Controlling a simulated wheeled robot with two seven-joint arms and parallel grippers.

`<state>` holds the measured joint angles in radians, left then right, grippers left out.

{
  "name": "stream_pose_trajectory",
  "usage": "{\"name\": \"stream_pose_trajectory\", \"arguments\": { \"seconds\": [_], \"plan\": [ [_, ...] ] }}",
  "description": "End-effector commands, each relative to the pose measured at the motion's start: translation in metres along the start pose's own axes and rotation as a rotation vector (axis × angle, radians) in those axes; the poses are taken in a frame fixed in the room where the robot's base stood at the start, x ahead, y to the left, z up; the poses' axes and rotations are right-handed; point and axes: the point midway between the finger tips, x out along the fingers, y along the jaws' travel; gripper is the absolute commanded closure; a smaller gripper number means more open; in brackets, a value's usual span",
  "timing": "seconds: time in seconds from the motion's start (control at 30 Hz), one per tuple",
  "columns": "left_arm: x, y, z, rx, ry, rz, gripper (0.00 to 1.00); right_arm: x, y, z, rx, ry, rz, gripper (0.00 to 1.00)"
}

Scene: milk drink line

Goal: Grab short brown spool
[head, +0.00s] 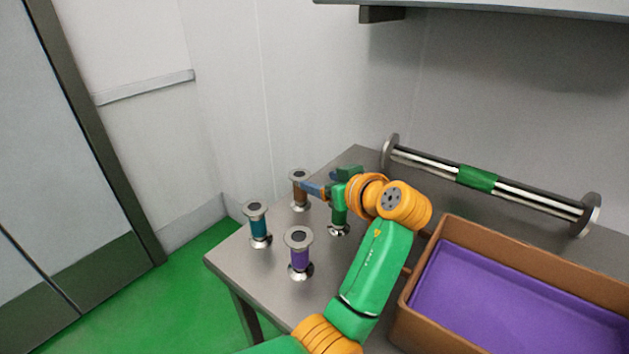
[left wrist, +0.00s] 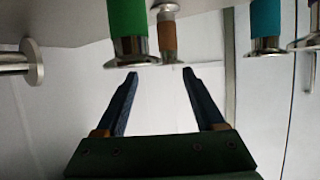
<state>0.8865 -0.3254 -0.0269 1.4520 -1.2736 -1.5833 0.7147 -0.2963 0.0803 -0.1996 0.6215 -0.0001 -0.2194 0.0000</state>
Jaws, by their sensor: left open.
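The short brown spool (head: 300,192) stands upright near the far edge of the grey table in the head view, with metal flanges at both ends. In the left wrist view the brown spool (left wrist: 168,36) shows at the top, ahead of the fingertips and between their lines. My left gripper (head: 313,188) is open and empty, its blue fingers pointing at the spool from the right; the fingers also show in the left wrist view (left wrist: 159,74). In the head view the fingertips overlap the spool's edge; I cannot tell whether they touch it.
A green spool (head: 339,215) stands under my left gripper, close to it. A teal spool (head: 259,226) and a purple spool (head: 299,258) stand nearer the front. A brown crate (head: 437,228) with a purple inside and a metal roller (head: 432,160) lie to the right.

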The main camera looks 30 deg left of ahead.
Motion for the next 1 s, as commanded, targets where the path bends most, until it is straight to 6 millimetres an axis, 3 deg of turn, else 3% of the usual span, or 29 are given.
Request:
{"name": "stream_pose_trajectory", "arguments": {
  "seconds": [0.37,0.6,0.63,0.8,0.9,1.0],
  "plan": [
    [0.062,-0.003,0.008,0.004,0.001,-0.005,0.29,-0.017,-0.001,0.004,0.000,-0.010,-0.002,0.50],
    [0.069,-0.002,0.010,0.001,0.000,-0.001,0.29,-0.016,-0.001,0.002,0.000,-0.008,-0.002,0.50],
    [0.069,-0.002,0.010,0.001,0.000,-0.001,0.32,-0.016,-0.001,0.002,0.000,-0.007,-0.002,0.50],
    [0.069,-0.002,0.010,0.001,0.000,-0.001,0.78,-0.016,-0.001,0.002,0.000,-0.007,-0.002,0.50],
    [0.069,-0.002,0.010,0.001,0.001,-0.002,1.00,-0.016,-0.001,0.002,0.000,-0.006,-0.002,0.50],
    [0.069,-0.002,0.010,0.001,0.001,-0.002,1.00,-0.016,-0.001,0.002,0.000,-0.006,-0.002,0.50]
  ]
}}
